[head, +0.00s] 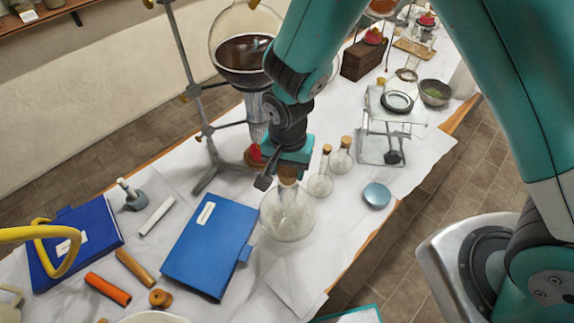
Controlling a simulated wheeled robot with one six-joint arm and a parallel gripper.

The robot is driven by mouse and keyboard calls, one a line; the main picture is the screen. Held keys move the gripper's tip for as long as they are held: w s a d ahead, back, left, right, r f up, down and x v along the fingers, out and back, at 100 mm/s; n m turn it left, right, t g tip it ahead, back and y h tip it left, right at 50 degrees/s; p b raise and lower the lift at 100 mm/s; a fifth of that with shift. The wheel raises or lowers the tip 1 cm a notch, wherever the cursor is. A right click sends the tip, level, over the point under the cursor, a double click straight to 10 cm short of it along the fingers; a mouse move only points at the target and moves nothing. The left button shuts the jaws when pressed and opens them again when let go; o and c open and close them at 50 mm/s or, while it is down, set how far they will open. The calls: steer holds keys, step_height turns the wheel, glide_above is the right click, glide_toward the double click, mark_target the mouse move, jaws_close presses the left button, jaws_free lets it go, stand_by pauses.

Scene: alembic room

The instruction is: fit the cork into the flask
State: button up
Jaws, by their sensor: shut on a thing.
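A large round clear glass flask (287,214) stands on the white-covered table, just right of a blue folder. My gripper (282,170) is above it, pointing down, and is shut on a brown cork (288,174). The cork lines up with the top of the flask's neck. The jaws partly hide the cork and neck, so I cannot tell whether the cork is inside the neck or just over it.
Two smaller corked flasks (320,184) (341,161) stand close behind and right. A blue folder (210,245) lies to the left. A metal stand (203,130) holds a big brown-filled vessel (243,52) behind. A blue round lid (376,195) lies right, near the table edge.

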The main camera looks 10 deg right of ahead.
mark_target(288, 169)
steer(key=shift+f+b, duration=0.9)
steer(key=shift+f, duration=0.3)
stand_by(3.0)
steer(key=o, duration=1.3)
steer(key=shift+r, duration=0.15)
steer(key=shift+r+p, duration=2.75)
steer(key=shift+r, duration=0.65)
